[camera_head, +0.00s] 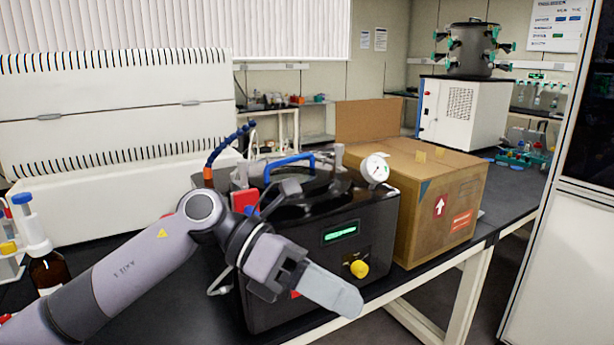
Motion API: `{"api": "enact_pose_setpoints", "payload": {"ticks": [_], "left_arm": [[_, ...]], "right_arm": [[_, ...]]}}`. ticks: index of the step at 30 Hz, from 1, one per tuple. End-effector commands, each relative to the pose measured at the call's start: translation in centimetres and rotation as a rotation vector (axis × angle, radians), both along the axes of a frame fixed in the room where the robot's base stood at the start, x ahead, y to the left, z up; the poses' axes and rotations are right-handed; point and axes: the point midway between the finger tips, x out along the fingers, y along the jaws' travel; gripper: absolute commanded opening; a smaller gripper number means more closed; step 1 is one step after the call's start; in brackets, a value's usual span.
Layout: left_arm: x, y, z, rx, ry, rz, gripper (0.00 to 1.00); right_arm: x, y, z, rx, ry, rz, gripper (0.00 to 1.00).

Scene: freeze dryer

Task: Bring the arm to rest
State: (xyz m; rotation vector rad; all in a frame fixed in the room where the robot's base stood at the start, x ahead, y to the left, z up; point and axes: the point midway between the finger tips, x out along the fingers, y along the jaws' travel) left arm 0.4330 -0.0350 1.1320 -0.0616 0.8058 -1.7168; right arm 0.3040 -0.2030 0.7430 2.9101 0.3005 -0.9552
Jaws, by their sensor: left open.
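My left arm (135,275) comes in from the lower left and reaches over the front of the black bench. Its left gripper (338,293) is in front of the lower front face of a black machine (290,265). The jaws are open and seen side-on, with nothing visible between them. The gripper hides part of the machine's front; I cannot tell whether they touch. The machine has a green display (340,233), a yellow knob (359,268), a white round gauge (375,169) and a blue handle (289,162) on top. My right gripper is not in view.
A white cabinet (462,112) with a grey cylinder (471,50) stands behind. A brown bottle (47,272) is at the left. A large white unit (115,110) fills the back left. The bench's front edge is close.

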Motion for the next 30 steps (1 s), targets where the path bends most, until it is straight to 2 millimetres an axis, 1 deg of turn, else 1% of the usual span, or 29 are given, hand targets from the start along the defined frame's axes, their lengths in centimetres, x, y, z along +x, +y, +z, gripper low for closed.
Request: {"api": "enact_pose_setpoints", "payload": {"ticks": [1, 3, 8, 11, 14, 17, 20, 23, 24, 26, 27, 29, 30], "left_arm": [[-0.6, -0.7, -0.3, -0.080, 0.087, 0.021, 0.46], [-0.9, -1.2, -0.2, -0.187, 0.200, 0.062, 0.46], [-0.6, -1.4, -0.1, -0.413, 0.474, 0.177, 0.46], [0.2, -0.7, -0.5, -0.543, 0.653, 0.265, 0.46], [1.3, 0.6, -1.5, -0.663, 0.839, 0.363, 0.46], [2.5, 2.3, -3.2, -0.770, 1.026, 0.472, 0.46], [3.6, 4.4, -5.7, -0.870, 1.214, 0.591, 0.46], [4.3, 6.8, -8.9, -0.959, 1.403, 0.718, 0.46], [4.5, 7.8, -10.5, -0.991, 1.480, 0.773, 0.46], [4.5, 9.4, -12.8, -1.038, 1.591, 0.856, 0.46], [4.3, 10.5, -14.6, -1.066, 1.666, 0.913, 0.46], [3.8, 12.1, -17.3, -1.106, 1.779, 0.999, 0.46], [3.3, 13.2, -19.2, -1.132, 1.852, 1.062, 0.46]], "right_arm": [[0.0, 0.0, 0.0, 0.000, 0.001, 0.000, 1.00], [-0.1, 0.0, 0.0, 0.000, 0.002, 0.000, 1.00], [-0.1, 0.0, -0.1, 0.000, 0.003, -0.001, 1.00], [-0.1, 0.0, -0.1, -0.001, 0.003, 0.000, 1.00], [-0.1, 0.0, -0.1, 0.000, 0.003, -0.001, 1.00], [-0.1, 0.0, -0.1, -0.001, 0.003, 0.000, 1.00], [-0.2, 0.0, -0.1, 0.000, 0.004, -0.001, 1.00], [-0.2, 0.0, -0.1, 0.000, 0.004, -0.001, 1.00], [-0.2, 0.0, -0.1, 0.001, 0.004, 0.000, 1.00], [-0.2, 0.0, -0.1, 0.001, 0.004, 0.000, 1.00], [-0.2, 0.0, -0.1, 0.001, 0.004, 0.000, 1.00], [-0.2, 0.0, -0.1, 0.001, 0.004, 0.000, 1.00], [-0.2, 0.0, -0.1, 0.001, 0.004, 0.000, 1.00]]}}
